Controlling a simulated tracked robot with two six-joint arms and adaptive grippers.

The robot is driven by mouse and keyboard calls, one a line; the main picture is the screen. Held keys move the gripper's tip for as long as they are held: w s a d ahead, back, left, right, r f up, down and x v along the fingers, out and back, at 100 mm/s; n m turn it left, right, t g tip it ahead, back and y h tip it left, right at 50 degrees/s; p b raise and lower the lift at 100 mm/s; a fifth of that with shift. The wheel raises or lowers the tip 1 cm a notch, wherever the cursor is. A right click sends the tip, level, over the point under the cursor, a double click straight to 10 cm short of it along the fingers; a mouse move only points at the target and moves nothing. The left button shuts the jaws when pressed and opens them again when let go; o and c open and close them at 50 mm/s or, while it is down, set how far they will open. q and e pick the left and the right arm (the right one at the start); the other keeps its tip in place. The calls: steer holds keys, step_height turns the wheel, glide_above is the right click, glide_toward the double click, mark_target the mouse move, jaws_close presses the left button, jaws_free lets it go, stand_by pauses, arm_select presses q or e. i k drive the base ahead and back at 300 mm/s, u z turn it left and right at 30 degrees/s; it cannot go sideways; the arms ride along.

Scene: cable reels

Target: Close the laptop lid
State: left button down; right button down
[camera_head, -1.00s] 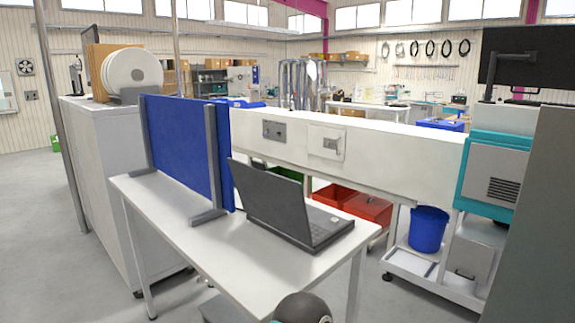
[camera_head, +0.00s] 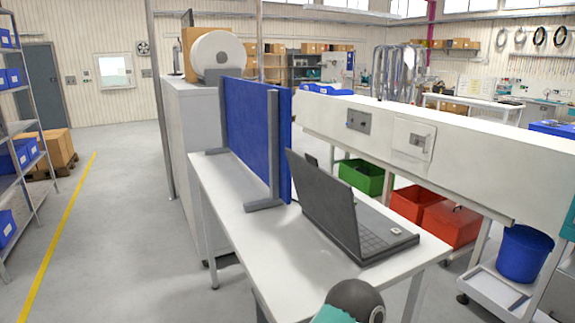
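The dark grey laptop (camera_head: 345,210) stands open on the white table (camera_head: 240,210). Its lid (camera_head: 322,200) is raised and leans back, with its rear face turned partly towards me. The keyboard base (camera_head: 380,234) lies flat and points to the right. Part of my own arm, a dark rounded joint with a teal section, shows at the bottom edge in front of the table. Neither gripper is in view.
A blue divider panel (camera_head: 252,140) on grey feet stands on the table left of the laptop. A long white beam (camera_head: 400,150) runs behind the table, with red bins (camera_head: 450,222) and a green bin (camera_head: 362,177) beyond. Open floor (camera_head: 120,230) lies to the left.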

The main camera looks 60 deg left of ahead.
mark_target(328, 199)
steer(key=z, duration=1.55)
steer(key=i, duration=0.1)
steer(key=u, duration=4.15)
steer(key=i, duration=0.55)
steer(key=z, duration=0.35)
